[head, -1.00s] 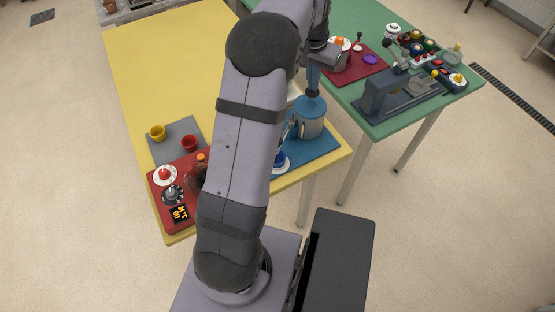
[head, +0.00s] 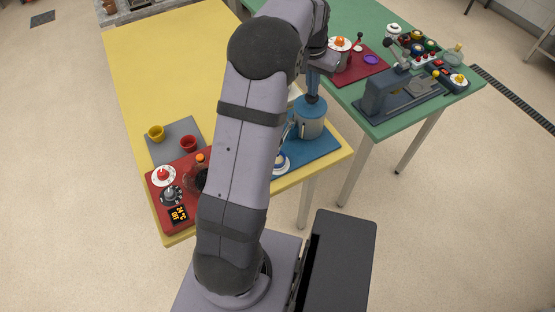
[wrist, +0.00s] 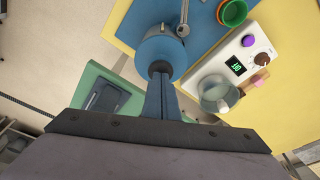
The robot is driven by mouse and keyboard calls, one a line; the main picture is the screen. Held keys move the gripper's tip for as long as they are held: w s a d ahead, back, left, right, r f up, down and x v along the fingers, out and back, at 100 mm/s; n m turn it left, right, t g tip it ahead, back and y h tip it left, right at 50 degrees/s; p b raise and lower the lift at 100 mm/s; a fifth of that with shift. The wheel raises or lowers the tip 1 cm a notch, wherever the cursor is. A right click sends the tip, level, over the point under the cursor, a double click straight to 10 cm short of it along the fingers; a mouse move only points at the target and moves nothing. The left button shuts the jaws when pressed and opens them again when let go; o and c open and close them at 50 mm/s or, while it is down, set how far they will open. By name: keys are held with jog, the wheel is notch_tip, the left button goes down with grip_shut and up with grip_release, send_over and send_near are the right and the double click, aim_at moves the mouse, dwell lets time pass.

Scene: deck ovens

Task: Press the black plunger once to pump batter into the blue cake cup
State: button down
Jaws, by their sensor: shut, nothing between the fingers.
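The blue batter canister (head: 309,122) stands on a blue mat at the yellow table's near right corner. Its black plunger (head: 312,99) shows as a dark knob on top, low against the lid. My gripper (head: 313,88) is shut and empty, pointing down with its blue fingertips at the knob. In the wrist view the fingertips (wrist: 160,82) meet the black plunger (wrist: 160,68), apparently touching it. What looks like the blue cake cup (head: 281,162) sits left of the canister, blue-rimmed and pale inside. My arm partly hides it.
A white device (wrist: 235,65) with a lit display and knobs stands near the canister in the wrist view, with a green cup (wrist: 233,13). A red mat (head: 157,211) holds several items at left. The green table (head: 455,92) stands at right. The yellow table's far part is clear.

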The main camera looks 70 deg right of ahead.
jog(key=shift+a, duration=0.1)
jog(key=shift+d+p+v, duration=0.15)
jog(key=shift+p+v, duration=0.65)
jog(key=shift+v, duration=0.05)
jog(key=shift+d+p+v, duration=0.2)
jog(key=shift+p+v, duration=0.6)
jog(key=shift+s+d+r, duration=0.1)
jog(key=shift+r, duration=0.05)
jog(key=p+v, duration=0.2)
jog(key=v, duration=0.1)
jog(key=d+p+v, duration=0.1)
jog(key=p+v, duration=0.1)
jog(key=p, duration=0.1)
jog(key=shift+s+r, duration=0.1)
jog(key=shift+r, duration=0.45)
